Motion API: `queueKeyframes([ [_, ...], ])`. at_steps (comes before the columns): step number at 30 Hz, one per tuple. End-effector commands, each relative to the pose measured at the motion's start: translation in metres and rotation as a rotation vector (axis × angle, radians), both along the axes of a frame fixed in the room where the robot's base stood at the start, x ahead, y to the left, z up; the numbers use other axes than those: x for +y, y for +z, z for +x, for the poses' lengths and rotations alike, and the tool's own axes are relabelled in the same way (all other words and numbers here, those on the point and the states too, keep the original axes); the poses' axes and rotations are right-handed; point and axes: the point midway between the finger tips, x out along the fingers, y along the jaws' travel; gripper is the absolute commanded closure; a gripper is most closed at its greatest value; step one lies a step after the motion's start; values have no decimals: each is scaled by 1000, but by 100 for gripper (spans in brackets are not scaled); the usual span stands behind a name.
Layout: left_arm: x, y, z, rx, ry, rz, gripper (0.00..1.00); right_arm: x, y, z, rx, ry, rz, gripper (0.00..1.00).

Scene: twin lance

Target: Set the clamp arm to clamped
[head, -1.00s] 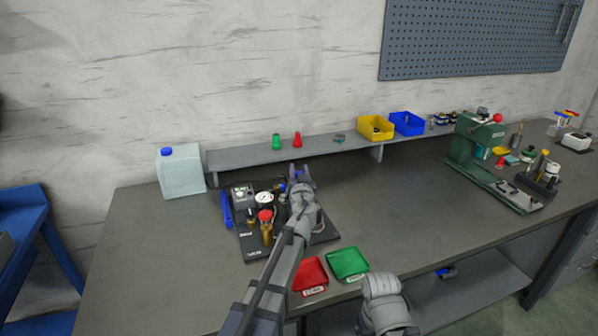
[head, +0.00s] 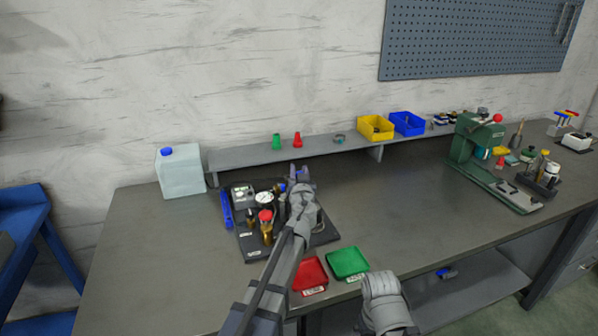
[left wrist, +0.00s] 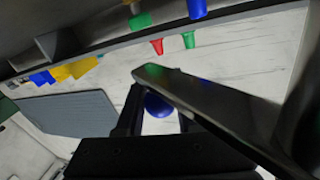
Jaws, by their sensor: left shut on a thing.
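My left gripper (head: 300,175) is over the back right part of a black fixture board (head: 325,234). In the left wrist view it is shut on a round blue knob (left wrist: 158,105), which sits between its two fingers. A dark flat bar (left wrist: 215,100) runs beside the knob in that view; I cannot tell whether it is the clamp arm. My gripper and forearm hide most of the clamp in the head view, so its angle cannot be read. My right arm shows at the bottom, but its fingers do not show.
The board also carries a gauge (head: 264,198) and a red-topped brass part (head: 266,222). A red tray (head: 311,273) and a green tray (head: 348,262) lie in front. A green press (head: 470,150) stands at right. The bench middle is clear.

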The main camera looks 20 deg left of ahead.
Motion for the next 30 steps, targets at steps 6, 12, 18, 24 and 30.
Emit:
queueKeyframes([
  [6,0,0,0,0,0,0,100,0,0,0,0,0,0,9],
  [12,0,0,0,0,-2,0,100,0,0,0,0,0,0,9],
  [18,-12,0,-4,0,-112,0,100,0,0,0,0,0,0,9],
  [24,-31,0,-10,-1,-289,-1,100,0,0,0,0,0,0,9],
  [30,-43,0,-15,-1,-390,0,100,0,0,0,0,0,0,9],
])
